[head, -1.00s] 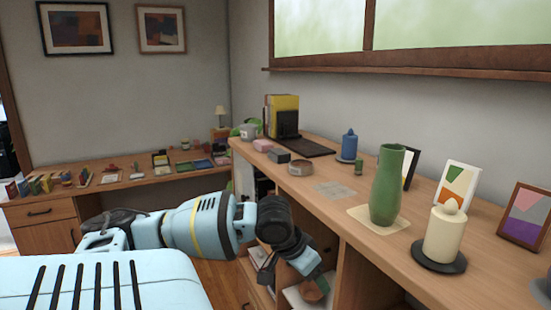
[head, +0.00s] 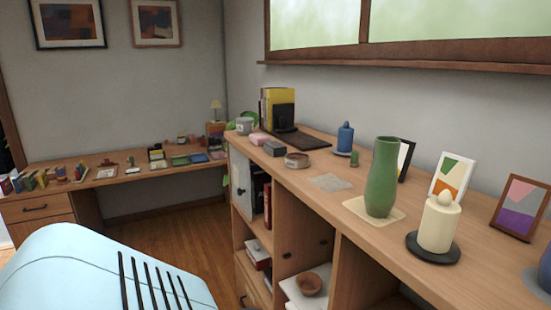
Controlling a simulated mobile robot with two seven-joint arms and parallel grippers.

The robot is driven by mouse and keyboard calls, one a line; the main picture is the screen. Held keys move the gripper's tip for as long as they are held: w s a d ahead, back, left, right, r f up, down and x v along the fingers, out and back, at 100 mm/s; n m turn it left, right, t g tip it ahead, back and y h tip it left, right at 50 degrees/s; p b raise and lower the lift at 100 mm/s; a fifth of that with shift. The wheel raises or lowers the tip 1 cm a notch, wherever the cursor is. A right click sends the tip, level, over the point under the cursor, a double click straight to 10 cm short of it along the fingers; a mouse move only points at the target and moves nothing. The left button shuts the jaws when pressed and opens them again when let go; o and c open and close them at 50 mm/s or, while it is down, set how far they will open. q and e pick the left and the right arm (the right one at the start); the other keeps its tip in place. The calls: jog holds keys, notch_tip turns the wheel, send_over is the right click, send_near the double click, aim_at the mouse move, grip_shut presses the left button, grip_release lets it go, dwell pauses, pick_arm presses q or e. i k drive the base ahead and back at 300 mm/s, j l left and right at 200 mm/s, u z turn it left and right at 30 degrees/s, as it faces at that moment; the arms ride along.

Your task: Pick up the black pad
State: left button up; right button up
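A flat black pad (head: 310,143) lies on the far part of the wooden shelf top, in front of the upright books. A round black pad (head: 433,253) lies on the nearer part of the shelf top, under a cream candle (head: 439,225). I cannot tell which of the two the task means. Neither of my grippers is in view.
The long wooden shelf unit (head: 330,190) runs along the right wall. A green vase (head: 382,180) on a tan mat and picture frames (head: 522,208) stand near the round pad. A cluttered desk (head: 110,180) stands at the back left. Wooden floor (head: 165,230) lies open between.

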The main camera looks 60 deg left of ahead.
aim_at(274, 148)
jog(key=u, duration=1.85)
jog(key=i, duration=0.7)
